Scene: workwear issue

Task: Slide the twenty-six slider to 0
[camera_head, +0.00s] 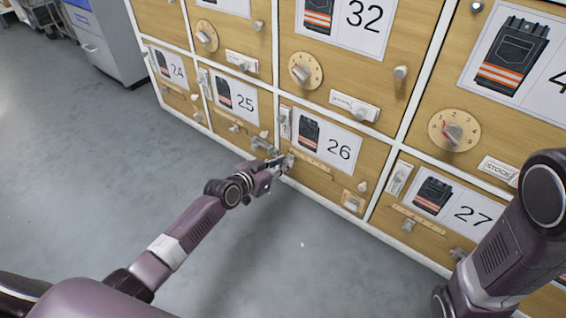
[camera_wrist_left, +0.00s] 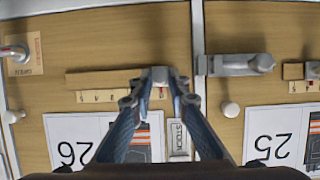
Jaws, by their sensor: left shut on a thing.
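The twenty-six slider has a small grey knob (camera_wrist_left: 159,75) in a slot above a pale number strip (camera_wrist_left: 112,96), upside down in the left wrist view. The strip also shows in the head view (camera_head: 318,163), below the picture card for 26 (camera_head: 326,142). My left gripper (camera_head: 280,163) is at the left end of this slider in the head view. In the left wrist view its fingers (camera_wrist_left: 160,88) are shut on the knob, one on each side. The fingers cover part of the strip, so the exact number at the knob is unclear. My right gripper is out of view.
A grey latch (camera_wrist_left: 240,65) and a round knob (camera_wrist_left: 230,109) stick out right of the fingers in the wrist view. Drawer 26 has another small knob on a plate (camera_head: 352,201). Drawer 27 (camera_head: 440,200) is to the right. The grey floor (camera_head: 110,160) is clear.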

